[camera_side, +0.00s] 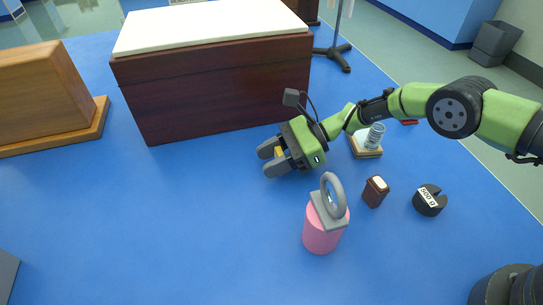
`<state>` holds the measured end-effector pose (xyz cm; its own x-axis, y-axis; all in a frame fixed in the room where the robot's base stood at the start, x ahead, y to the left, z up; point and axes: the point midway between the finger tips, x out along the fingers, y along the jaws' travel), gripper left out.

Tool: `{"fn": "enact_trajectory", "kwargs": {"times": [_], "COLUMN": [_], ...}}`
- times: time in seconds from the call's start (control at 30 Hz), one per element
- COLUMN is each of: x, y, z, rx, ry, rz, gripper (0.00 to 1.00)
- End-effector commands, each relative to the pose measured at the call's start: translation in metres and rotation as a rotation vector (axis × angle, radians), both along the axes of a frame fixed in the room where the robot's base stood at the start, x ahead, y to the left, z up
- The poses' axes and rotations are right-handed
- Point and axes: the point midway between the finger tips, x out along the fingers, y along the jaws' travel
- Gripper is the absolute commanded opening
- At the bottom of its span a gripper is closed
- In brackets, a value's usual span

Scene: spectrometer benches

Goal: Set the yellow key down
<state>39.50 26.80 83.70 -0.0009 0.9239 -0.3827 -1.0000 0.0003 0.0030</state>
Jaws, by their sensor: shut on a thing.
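The yellow key (280,153) shows as a small yellow patch between the fingers of my gripper (270,162). My gripper is shut on it, and the fingers hide most of the key. The gripper points to the lower left, in front of the dark wooden box. It appears to be over the blue bench top (190,215). I cannot tell how high the key is above that surface.
A pink cylinder with a grey ring handle (322,236) stands in front of my gripper. A small brown block (375,192), a black slotted weight (430,201) and a glass piece on a wooden base (367,150) are to the right. A dark wooden box (215,92) stands behind.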

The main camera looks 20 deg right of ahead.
Motion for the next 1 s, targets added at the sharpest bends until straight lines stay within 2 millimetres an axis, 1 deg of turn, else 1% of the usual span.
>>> {"fn": "enact_trajectory", "kwargs": {"times": [0.03, 0.13, 0.37, 0.5, 0.67, 0.8, 0.9, 1.0], "x": [0.000, 0.000, 0.000, 0.000, 0.001, 0.001, 0.001, 0.000], "y": [0.000, 0.000, 0.000, -0.001, -0.021, -0.044, -0.058, -0.066], "z": [-0.002, -0.001, -0.001, 0.003, 0.011, 0.021, 0.026, 0.029], "rx": [0.000, 0.000, 0.000, -0.001, -0.001, 0.000, 0.000, 0.000], "ry": [0.000, 0.000, 0.000, 0.000, 0.002, 0.000, 0.000, 0.000], "rz": [0.000, 0.000, 0.000, 0.000, -0.003, -0.004, -0.003, -0.002], "gripper": [0.42, 0.65, 0.65, 0.65, 0.65, 0.65, 0.65, 0.65]}}
